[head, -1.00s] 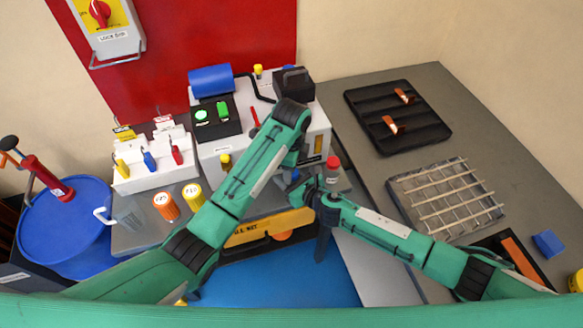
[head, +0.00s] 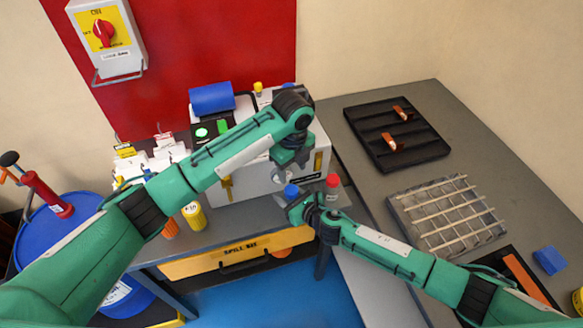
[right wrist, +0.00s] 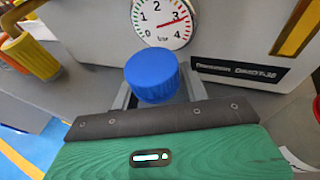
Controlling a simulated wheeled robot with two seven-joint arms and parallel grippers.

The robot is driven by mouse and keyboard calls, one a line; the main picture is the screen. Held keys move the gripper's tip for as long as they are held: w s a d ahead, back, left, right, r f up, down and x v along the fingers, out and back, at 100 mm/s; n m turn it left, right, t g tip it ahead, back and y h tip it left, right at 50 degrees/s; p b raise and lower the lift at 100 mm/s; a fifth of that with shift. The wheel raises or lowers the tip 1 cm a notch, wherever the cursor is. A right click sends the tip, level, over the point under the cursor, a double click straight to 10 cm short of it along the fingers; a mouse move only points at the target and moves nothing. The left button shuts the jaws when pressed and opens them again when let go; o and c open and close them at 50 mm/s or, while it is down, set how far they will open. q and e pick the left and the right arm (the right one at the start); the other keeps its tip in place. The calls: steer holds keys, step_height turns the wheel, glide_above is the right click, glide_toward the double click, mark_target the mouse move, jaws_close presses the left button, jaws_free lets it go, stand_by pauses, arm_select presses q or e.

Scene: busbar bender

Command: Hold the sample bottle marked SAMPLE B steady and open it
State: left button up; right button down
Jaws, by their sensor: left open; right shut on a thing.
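A bottle with a blue cap (head: 291,191) stands at the front edge of the grey bench, by the white machine. In the right wrist view, its blue cap (right wrist: 152,76) sits upright between my fingers. My right gripper (head: 299,206) is shut on this bottle below the cap. The bottle's body and label are hidden, so I cannot read its marking. My left gripper (head: 287,166) is open and empty, pointing down above and slightly behind the blue cap, apart from it in the picture. A bottle with a red cap (head: 332,181) stands just to the right.
A white machine (head: 250,180) is close behind the bottle; its dial gauge (right wrist: 163,20) shows in the right wrist view. A yellow spill kit drawer (head: 205,264) lies below the bench. A black tray (head: 375,145) and wire rack (head: 450,215) are on the right.

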mark_target(292, 189)
arm_select(q)
steer(key=shift+s+a+f, duration=0.1)
steer(key=shift+a+f, duration=0.05)
steer(key=shift+f, duration=3.9)
steer(key=c, duration=1)
steer(key=n, duration=0.2)
steer(key=shift+n, duration=0.3)
steer(key=n, duration=0.4)
steer(key=shift+r, duration=0.1)
steer(key=o, duration=1.1)
